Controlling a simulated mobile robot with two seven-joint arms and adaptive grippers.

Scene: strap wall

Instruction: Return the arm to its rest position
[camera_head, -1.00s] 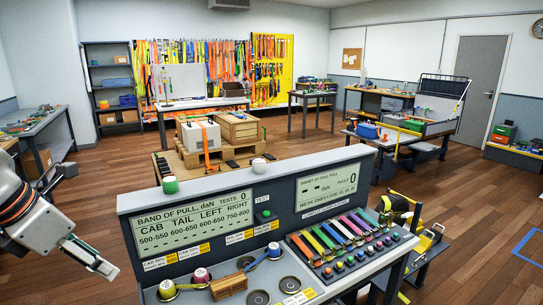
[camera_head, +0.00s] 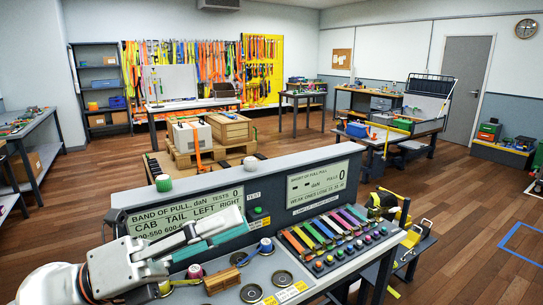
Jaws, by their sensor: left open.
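My left arm comes in from the lower left in the head view. Its gripper (camera_head: 222,228) is open, with two teal finger pads apart and nothing seen between them. It hangs in front of the left part of the console (camera_head: 275,177) and covers part of the left display panel (camera_head: 168,213). My right arm and gripper are not in view.
The console's desk holds spools, a small wooden block (camera_head: 222,280), round cups and a row of coloured straps (camera_head: 331,228). A pallet with boxes (camera_head: 205,145) stands behind; wooden floor is open to the right.

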